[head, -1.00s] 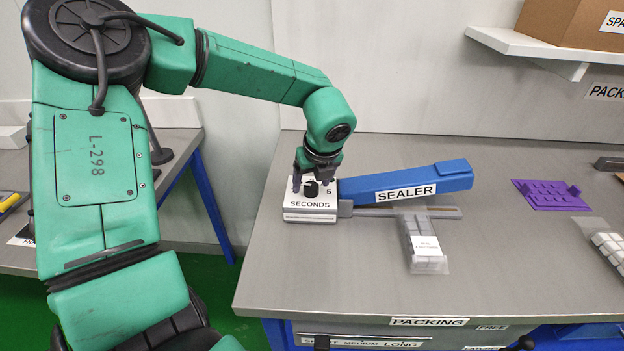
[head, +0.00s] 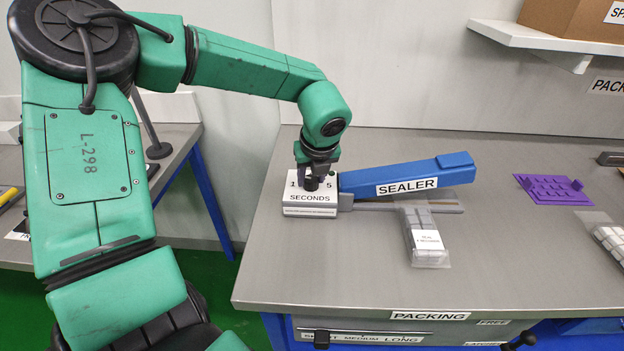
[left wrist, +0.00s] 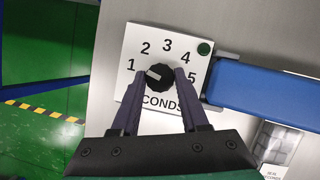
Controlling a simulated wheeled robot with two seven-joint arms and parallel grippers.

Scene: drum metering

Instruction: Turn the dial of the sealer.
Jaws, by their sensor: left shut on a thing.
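The sealer (head: 405,182) is a blue-armed machine on the packing table. At its left end is a white dial panel (head: 305,208) marked SECONDS, with the numbers 1 to 5. The black dial (left wrist: 161,78) shows in the left wrist view, and its white mark points left, toward the 1. My left gripper (head: 312,182) reaches down onto the panel and is shut on the dial, one finger on each side. Its fingers also show in the left wrist view (left wrist: 160,74). My right gripper is not in view.
A clear pouch with a label (head: 428,240) lies with its far end under the sealer's arm. A purple rack (head: 553,190) and another pouch (head: 610,240) lie to the right. A shelf (head: 545,42) hangs above. The table front (head: 330,265) is clear.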

